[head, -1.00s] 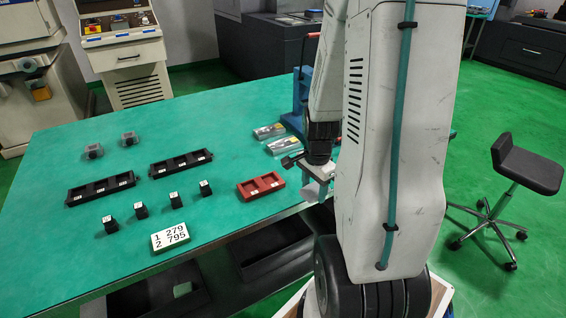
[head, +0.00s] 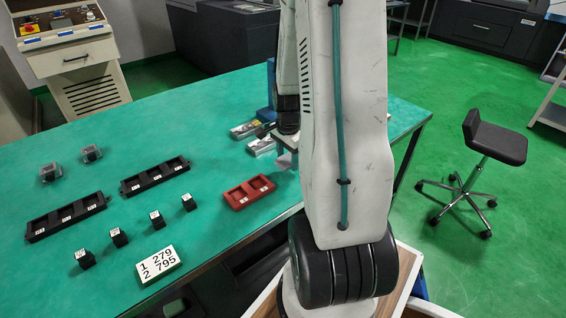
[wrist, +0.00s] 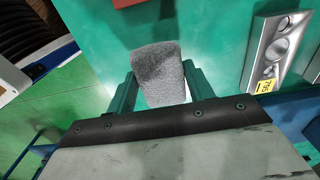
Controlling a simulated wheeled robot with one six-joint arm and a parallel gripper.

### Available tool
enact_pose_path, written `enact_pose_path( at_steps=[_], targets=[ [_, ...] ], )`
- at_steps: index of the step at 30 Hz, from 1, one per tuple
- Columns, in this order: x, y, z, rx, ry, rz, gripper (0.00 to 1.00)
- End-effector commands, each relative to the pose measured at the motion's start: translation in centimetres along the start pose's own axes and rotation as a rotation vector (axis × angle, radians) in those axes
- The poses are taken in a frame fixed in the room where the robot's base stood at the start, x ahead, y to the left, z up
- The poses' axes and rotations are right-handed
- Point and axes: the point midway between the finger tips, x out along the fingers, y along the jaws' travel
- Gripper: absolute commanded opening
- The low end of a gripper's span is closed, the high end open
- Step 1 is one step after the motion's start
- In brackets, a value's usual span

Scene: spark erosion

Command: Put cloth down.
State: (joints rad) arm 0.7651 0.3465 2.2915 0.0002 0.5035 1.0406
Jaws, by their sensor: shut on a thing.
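A grey, speckled cloth (wrist: 160,75) sits between the two green fingers of my gripper (wrist: 159,70) in the wrist view. The fingers are shut on its sides, and its far end sticks out past the fingertips. The cloth is above the green table (wrist: 220,38) near its edge. In the head view my arm hides most of the gripper; only a small pale bit of the cloth may show beside it.
A red two-pocket tray (head: 249,191) lies near the table's front edge. Black trays (head: 66,217), small black blocks (head: 118,237) and a number plate (head: 158,265) lie to the left. Metal parts (head: 262,146) lie near my gripper. A stool (head: 495,148) stands right.

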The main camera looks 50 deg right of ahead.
Motion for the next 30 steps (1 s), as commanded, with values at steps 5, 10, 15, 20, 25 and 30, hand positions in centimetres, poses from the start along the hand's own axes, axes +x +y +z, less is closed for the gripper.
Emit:
enact_pose_path(
  at_steps=[5, 10, 15, 20, 25, 30],
  targets=[
    [2.1, -0.2, -0.2, 0.0, -0.002, 0.004, 0.23],
    [3.6, -0.3, -0.5, 0.003, 0.001, 0.0, 0.23],
    [3.6, -0.3, -0.5, 0.003, 0.001, -0.001, 0.23],
    [4.0, -0.3, -0.4, 0.001, 0.001, 0.0, 0.23],
    [4.5, -0.3, -0.4, 0.001, 0.001, 0.0, 0.55],
    [4.6, -0.1, -0.5, 0.002, -0.001, 0.004, 0.74]
  ],
)
